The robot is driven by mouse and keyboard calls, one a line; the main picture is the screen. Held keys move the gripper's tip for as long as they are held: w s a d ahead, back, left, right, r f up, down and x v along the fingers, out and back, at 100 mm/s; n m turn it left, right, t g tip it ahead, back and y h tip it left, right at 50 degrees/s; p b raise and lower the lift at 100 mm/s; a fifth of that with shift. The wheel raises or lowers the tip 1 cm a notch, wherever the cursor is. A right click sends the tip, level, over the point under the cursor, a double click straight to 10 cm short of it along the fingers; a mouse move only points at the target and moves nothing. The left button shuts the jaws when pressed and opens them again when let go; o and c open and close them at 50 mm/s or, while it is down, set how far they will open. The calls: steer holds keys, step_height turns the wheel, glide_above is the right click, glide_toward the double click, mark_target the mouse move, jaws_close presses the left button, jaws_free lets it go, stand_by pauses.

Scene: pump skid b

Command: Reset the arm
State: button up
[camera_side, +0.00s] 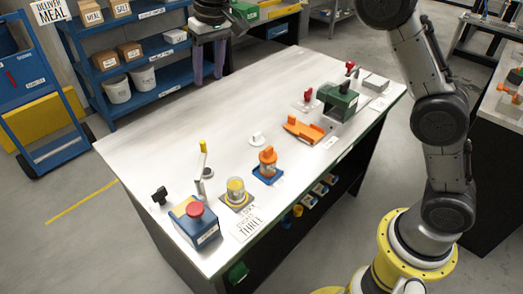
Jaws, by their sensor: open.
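My gripper (208,80) hangs at the top of the side view, left of centre, pointing down. Its two fingers are apart and nothing shows between them. It appears over or beyond the back edge of the metal worktable (185,115), clear of the things on it; its exact height cannot be told. My arm rises at the right and passes out of the top of the view.
On the table stand a red-button box (195,222), a yellow-capped lever (203,157), a yellow cylinder (236,190), an orange valve (267,162), an orange bracket (303,130) and a green block (339,100). Blue shelving (165,73) stands behind. The table's left-back area is bare.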

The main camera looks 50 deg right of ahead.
steer(key=s+d+r+t, duration=0.1)
steer(key=s+d+r, duration=0.35)
steer(key=s, duration=0.55)
steer(key=s+d+r+t, duration=0.2)
steer(key=s+d+r, duration=0.25)
steer(key=s, duration=0.45)
steer(key=s+d+f, duration=0.1)
steer(key=s+f, duration=1.1)
steer(key=s, duration=0.5)
steer(key=shift+s+d+f+n, duration=0.15)
steer(key=shift+d+f+n, duration=0.2)
steer(key=shift+d+n, duration=0.05)
